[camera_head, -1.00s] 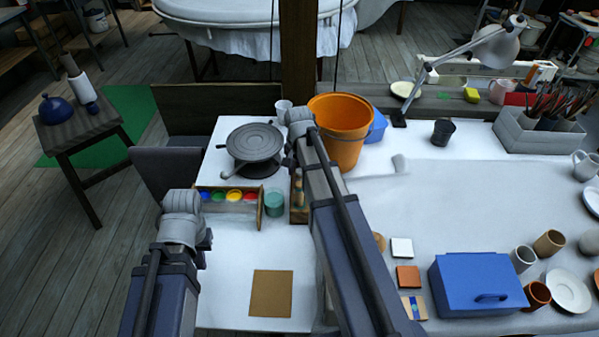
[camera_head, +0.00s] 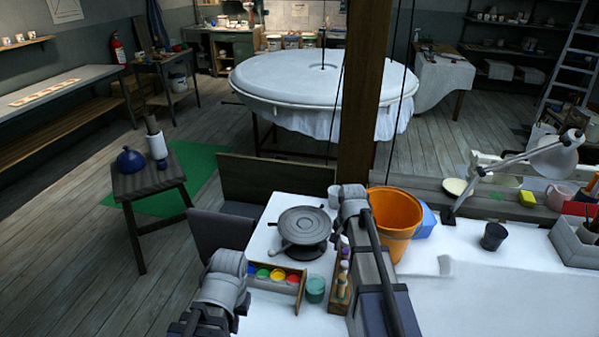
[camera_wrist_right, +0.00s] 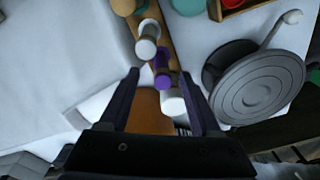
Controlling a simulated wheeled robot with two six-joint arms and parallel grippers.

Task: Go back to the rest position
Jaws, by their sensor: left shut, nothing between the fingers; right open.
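My left gripper (camera_head: 228,265) is at the lower left of the head view, beside the paint box; its fingers are hidden behind the wrist, and it carries nothing visible. My right gripper (camera_head: 352,200) is between the grey turntable (camera_head: 304,226) and the orange bucket (camera_head: 397,215), with its fingers hidden there. In the right wrist view my right gripper (camera_wrist_right: 162,92) is open and empty, above the narrow tray of bottles (camera_wrist_right: 160,35). The turntable also shows there (camera_wrist_right: 258,90), right of the fingers.
The paint box (camera_head: 275,284) and a teal jar (camera_head: 315,289) stand near my left wrist. A bottle rack (camera_head: 341,282) is beside my right forearm. A wooden post (camera_head: 362,100) rises behind the table. A desk lamp (camera_head: 553,158) stands at right.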

